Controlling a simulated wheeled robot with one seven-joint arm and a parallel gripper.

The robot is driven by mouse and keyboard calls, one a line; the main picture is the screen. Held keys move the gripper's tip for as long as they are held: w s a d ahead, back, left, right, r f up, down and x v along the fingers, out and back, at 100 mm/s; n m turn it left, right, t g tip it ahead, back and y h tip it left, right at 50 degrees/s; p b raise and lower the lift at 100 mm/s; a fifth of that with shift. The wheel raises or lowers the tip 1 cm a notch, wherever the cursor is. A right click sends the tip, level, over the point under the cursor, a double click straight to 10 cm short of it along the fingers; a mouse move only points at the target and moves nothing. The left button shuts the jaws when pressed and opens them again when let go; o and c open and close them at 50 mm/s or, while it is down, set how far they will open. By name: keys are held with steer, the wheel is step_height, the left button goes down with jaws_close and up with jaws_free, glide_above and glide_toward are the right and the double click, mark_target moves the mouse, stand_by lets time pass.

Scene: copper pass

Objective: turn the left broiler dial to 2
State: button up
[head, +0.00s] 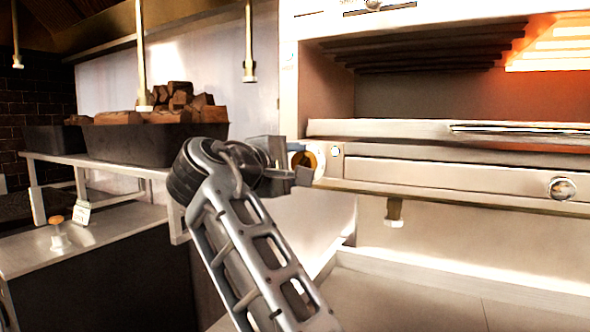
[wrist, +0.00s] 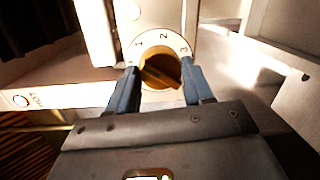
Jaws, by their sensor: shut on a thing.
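The left broiler dial (head: 307,160) is an amber-brown knob on a white plate at the left end of the broiler's front. In the wrist view the dial (wrist: 158,76) is close up, with 1, 2 and 3 printed on the white ring (wrist: 148,45) around it; 2 is near the top. A dark ridge crosses the knob, slanting down to the right; which end points is unclear. My gripper (wrist: 159,67) has one blue finger on each side of the knob and is shut on it. In the head view my gripper (head: 290,176) is partly hidden by my wrist.
A second knob (head: 562,188) is at the right of the broiler front. Above is the open broiler (head: 430,85) with a glowing element at right. A dark bin of wood chunks (head: 155,145) stands on a shelf behind my arm. A steel counter (head: 430,290) lies below.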

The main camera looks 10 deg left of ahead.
steer(key=m+y+b, duration=0.1)
steer(key=m+b, duration=0.1)
steer(key=m, duration=0.3)
steer(key=m+y+b, duration=0.1)
steer(key=m+b, duration=0.2)
steer(key=m, duration=0.3)
steer(key=shift+d+f, duration=0.15)
steer(key=shift+d, duration=0.05)
stand_by(0.4)
steer(key=o, duration=1)
steer(key=shift+o, duration=0.2)
steer(key=shift+s, duration=0.1)
steer(key=b+v, duration=0.1)
steer(key=v, duration=0.6)
steer(key=shift+s, duration=0.4)
steer(key=shift+a, duration=0.1)
